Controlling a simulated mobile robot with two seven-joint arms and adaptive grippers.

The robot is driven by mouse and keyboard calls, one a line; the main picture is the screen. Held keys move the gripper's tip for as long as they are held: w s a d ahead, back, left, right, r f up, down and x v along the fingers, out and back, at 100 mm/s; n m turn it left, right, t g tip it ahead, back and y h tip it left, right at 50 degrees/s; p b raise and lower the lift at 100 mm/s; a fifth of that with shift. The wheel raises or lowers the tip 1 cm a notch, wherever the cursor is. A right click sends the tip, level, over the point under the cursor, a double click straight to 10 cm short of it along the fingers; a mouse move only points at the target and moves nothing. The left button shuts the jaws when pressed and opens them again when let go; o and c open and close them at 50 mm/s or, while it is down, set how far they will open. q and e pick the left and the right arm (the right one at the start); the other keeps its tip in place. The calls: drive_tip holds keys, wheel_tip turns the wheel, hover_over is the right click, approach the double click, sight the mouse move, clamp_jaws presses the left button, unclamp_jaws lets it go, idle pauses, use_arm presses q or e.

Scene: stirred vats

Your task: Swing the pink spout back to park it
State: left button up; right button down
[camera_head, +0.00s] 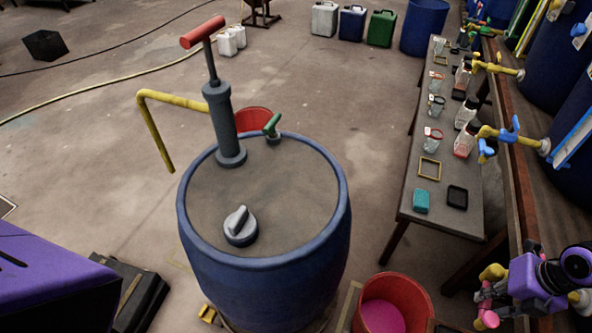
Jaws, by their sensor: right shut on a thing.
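The pink spout (489,318) shows at the bottom right, beside a yellow fitting (493,272). My right gripper (497,291), on its purple and black wrist, reaches in from the right edge. It is shut on the pink spout, and its fingers and wrist hide much of the spout and fitting. The spout's lower tip is left of the wrist, to the right of a red bucket (420,293) with pink contents and apart from it. My left gripper is not in view.
A blue drum (265,282) with a grey hand pump (222,120) and yellow pipe stands in the middle. A narrow table (455,205) with cups and bottles runs along the right, beside vats with yellow taps. Floor at left is mostly open, crossed by hoses.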

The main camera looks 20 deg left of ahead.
sight(490, 300)
drive_tip(key=c, duration=1.7)
unclamp_jaws()
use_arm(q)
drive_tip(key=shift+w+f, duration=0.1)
use_arm(e)
drive_tip(key=shift+o, duration=0.7)
drive_tip(key=shift+r, duration=0.25)
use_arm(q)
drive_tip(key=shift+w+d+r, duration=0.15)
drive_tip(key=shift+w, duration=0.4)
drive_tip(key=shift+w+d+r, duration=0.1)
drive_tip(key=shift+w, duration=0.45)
use_arm(e)
wheel_tip(490, 300, up, 10)
drive_tip(key=shift+f, duration=0.25)
